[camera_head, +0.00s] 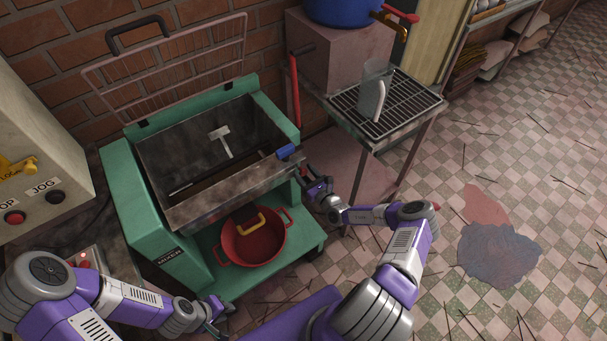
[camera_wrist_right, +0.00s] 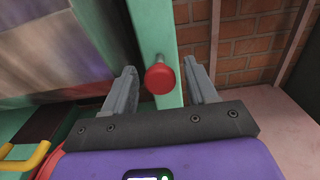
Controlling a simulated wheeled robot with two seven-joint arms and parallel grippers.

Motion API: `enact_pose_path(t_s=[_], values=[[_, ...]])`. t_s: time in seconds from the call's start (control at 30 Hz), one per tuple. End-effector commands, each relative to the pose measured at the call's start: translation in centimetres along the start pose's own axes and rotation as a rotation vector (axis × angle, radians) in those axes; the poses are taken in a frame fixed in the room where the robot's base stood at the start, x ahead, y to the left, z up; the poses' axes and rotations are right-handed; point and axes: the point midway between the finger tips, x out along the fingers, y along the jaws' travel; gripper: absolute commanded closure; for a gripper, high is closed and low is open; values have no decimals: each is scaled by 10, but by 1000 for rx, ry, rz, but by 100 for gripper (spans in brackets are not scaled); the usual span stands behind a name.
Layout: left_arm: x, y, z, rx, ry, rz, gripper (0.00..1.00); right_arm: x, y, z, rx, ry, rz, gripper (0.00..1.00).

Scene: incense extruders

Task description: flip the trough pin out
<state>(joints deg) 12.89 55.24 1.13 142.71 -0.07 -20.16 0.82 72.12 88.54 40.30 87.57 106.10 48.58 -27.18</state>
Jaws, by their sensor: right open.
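The trough pin appears to be the red round knob (camera_wrist_right: 160,78) on a green post (camera_wrist_right: 157,22) in the right wrist view. My right gripper (camera_wrist_right: 160,85) is open, with one finger on each side of the knob and visible gaps to it. In the head view my right gripper (camera_head: 312,180) is at the right front corner of the green mixer (camera_head: 150,205), and the knob is hidden there. The grey metal trough (camera_head: 235,186) sits in the mixer with its lid raised. My left gripper (camera_head: 216,309) is low in front of the mixer; its finger opening is unclear.
A red pot (camera_head: 240,251) stands on the mixer's lower shelf. A wire-rack table (camera_head: 432,100) with a clear jug (camera_head: 378,72) is at the right. A control box (camera_head: 22,130) stands at the left.

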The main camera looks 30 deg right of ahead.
Motion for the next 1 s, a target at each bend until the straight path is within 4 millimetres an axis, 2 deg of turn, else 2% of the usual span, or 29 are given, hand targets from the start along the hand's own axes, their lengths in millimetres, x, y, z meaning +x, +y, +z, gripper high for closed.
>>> enact_pose_path(t_s=[0.1, 0.37, 0.47, 0.77, 1.0], values=[[3, -1, 0, 0, 0, 0, 73, 8, 0, 0, 0, -1, 1, 43], [3, -1, 0, 0, 0, 0, 73, 10, 0, 1, 1, 0, 1, 43], [3, -1, 0, 0, 0, 0, 73, 10, 0, 1, 1, 0, 1, 55], [3, -1, 0, 0, 0, 0, 73, 10, 0, 1, 0, 0, 1, 100], [1, 0, 0, 0, 0, 0, 73, 9, 4, 1, 0, 0, 7, 100]])
